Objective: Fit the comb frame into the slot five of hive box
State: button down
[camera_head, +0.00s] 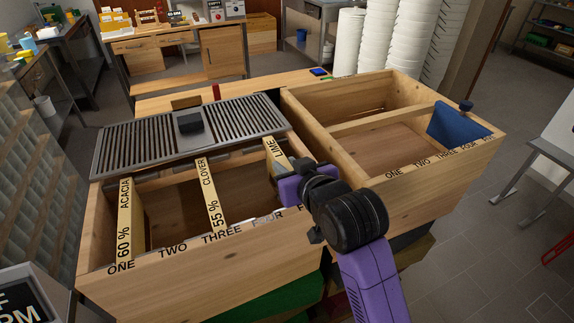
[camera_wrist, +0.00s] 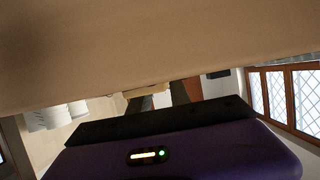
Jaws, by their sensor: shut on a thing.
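The comb frame (camera_head: 274,151), with a pale wooden top bar lettered LIME, is at the right end of the near-left hive box (camera_head: 200,262). My gripper (camera_head: 296,184) is shut on it, and the gripper and wrist hide the bar's near end. The bar lies near the FIVE end of the slot lettering, whose last word is mostly covered. I cannot tell whether it is seated. In the wrist view a broad tan surface, likely the comb frame (camera_wrist: 150,50), fills the top above my purple gripper body.
An ACACIA frame (camera_head: 125,215) sits at slot one and a CLOVER frame (camera_head: 206,190) at slot three. A slatted metal grate (camera_head: 130,139) lies along the box's far side. A second hive box (camera_head: 440,178) adjoins at right, with a blue panel (camera_head: 458,128) inside.

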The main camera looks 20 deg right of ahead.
jog(key=shift+f+b, duration=0.3)
jog(key=shift+f, duration=0.25)
jog(key=c, duration=1.2)
grip_release()
jog(key=shift+o, duration=0.4)
jog(key=shift+f, duration=0.1)
jog(key=v, duration=0.8)
jog(key=shift+w, duration=0.1)
